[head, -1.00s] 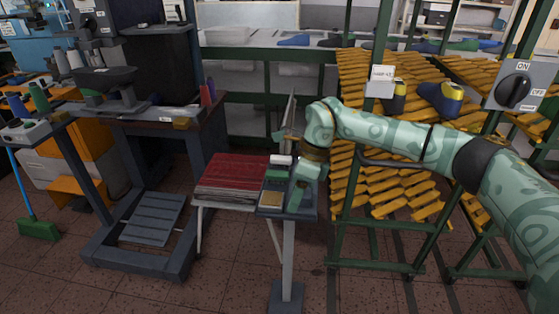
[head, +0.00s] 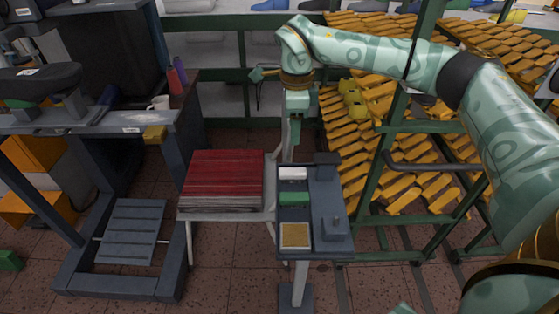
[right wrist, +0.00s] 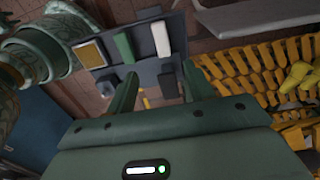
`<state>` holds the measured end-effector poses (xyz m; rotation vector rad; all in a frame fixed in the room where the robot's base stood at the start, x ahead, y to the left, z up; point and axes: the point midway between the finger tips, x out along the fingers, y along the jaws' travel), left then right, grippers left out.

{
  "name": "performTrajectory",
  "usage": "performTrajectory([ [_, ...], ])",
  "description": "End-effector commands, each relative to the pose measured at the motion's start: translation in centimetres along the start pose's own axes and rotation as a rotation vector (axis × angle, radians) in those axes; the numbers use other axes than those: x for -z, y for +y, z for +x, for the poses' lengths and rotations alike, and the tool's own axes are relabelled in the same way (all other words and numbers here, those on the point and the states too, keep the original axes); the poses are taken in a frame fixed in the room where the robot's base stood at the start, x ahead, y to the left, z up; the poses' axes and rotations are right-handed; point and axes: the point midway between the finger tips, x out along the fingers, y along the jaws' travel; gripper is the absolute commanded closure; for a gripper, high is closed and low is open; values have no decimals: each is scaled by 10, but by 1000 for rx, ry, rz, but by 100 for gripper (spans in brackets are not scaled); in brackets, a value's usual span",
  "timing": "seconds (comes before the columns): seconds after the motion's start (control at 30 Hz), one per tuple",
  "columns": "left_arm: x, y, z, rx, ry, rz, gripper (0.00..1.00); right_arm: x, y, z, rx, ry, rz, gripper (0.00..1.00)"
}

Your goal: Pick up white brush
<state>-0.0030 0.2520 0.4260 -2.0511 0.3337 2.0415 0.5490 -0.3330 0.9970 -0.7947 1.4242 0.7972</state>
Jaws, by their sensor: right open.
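The white brush (head: 292,173) lies at the far left of a small grey stand's tray (head: 327,205), behind a green brush (head: 294,198) and a yellow-brown pad (head: 295,235). In the right wrist view the white brush (right wrist: 161,40) lies beyond the gap between the fingers, apart from them. My right gripper (head: 294,143) is open and empty, pointing down just behind the tray in the head view. Its two green fingers also show in the right wrist view (right wrist: 160,88). My left gripper is not in view.
A stack of red sheets (head: 224,178) lies on a table left of the stand. Dark blocks (head: 327,160) stand on the tray's right half. A green-framed rack with yellow slats (head: 355,135) stands close behind and right.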

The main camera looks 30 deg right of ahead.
Motion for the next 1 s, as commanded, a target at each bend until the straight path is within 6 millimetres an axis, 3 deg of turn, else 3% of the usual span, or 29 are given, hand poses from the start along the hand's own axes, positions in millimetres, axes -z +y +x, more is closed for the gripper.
performTrajectory([
  [0.4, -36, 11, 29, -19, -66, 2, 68, 0, 0, 93, -6, 3, 0, 47],
  [0.73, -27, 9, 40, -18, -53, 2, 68, 1, -1, 120, -2, 0, 1, 47],
  [1.0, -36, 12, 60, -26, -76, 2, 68, 3, -3, 163, -4, 3, -1, 47],
])
